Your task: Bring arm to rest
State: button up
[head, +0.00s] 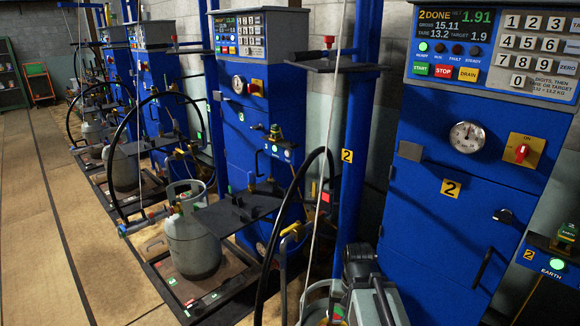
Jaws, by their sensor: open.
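A grey and black part of my arm (365,285) stands at the bottom, in front of the nearest blue cabinet (415,225). I cannot make out my jaws or fingertips. Behind its left side is a pale grey cylinder (317,302), largely hidden and cut off by the lower edge. The near scale's display (455,27) reads 2 DONE, 1.91, gross 15.11, tare 13.2 and target 1.9.
Another blue cabinet (263,130) stands left, with a grey-green gas cylinder (192,240) on a low scale platform. Black hoses (283,215) arch near my arm. An EARTH post (555,264) stands right. The floor (40,200) at the left is clear.

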notch_tip(320, 180, up, 20)
jog(key=n+p, duration=0.2)
jog(key=p, duration=1.8)
jog(key=shift+r, duration=0.1)
